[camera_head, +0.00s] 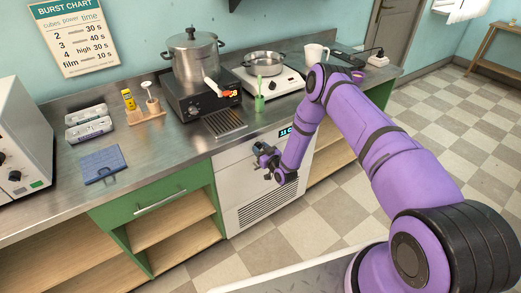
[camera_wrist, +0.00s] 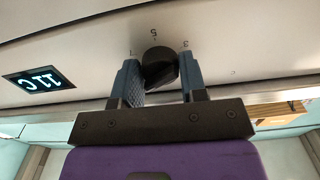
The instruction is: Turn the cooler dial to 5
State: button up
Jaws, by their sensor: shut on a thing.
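The cooler is the white-fronted unit (camera_head: 238,180) under the counter, with a vent grille low on its front. Its display (camera_head: 290,132) reads about "11 C"; it also shows upside down in the wrist view (camera_wrist: 38,79). The black dial (camera_wrist: 158,65) is on the front panel, with small number marks around it. The dial's pointer is not clear.
A green drawer (camera_head: 160,205) is left of the cooler. The floor in front is clear.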

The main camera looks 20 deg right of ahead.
jog(key=shift+m, duration=0.3)
jog(key=m, duration=1.1)
jog(key=shift+s+m, duration=0.1)
jog(key=shift+m, duration=0.2)
jog(key=m, duration=0.5)
jog(key=shift+m, duration=0.3)
jog(key=m, duration=0.6)
jog(key=shift+r, duration=0.1)
jog(key=o, duration=0.9)
